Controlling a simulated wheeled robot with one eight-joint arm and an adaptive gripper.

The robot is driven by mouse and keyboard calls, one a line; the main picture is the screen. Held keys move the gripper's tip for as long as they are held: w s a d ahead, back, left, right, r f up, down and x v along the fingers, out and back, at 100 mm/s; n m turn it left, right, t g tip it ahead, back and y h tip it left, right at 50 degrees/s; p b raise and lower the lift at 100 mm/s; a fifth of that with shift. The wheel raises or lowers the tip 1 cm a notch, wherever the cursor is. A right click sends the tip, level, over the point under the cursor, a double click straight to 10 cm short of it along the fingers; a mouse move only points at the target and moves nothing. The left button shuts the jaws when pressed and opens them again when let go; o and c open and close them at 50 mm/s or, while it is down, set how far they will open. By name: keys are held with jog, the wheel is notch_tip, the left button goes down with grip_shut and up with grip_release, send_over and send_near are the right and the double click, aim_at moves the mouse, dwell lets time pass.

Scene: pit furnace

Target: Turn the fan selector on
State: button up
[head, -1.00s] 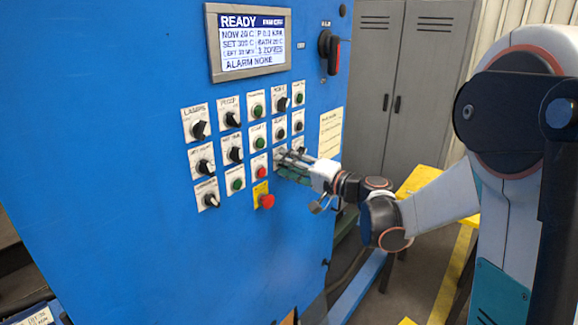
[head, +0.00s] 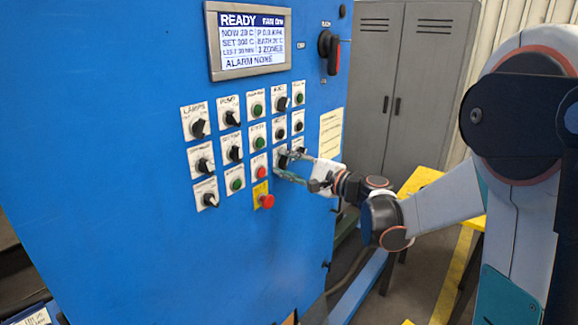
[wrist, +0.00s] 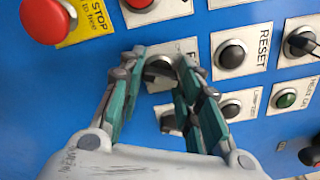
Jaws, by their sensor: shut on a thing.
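The fan selector (wrist: 160,70) is a dark knob on a white plate; its label is mostly hidden, with only an F showing in the wrist view. My gripper (wrist: 159,64) has its green-padded fingers on either side of the knob and is shut on it. In the head view my gripper (head: 284,164) is at the lower right of the button grid, covering most of the selector. The display (head: 253,42) reads READY, with small text beside it that looks like FAN On.
The red emergency stop (head: 266,201) on a yellow plate is just left below my gripper; it also shows in the wrist view (wrist: 48,18). Other knobs and buttons surround the selector closely. A red-and-black handle switch (head: 329,52) is at the upper right. Grey lockers (head: 400,85) stand behind.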

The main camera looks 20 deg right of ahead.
jog(key=shift+m, duration=0.5)
jog(key=o, duration=1)
jog(key=shift+o, duration=0.2)
jog(key=v, duration=1.2)
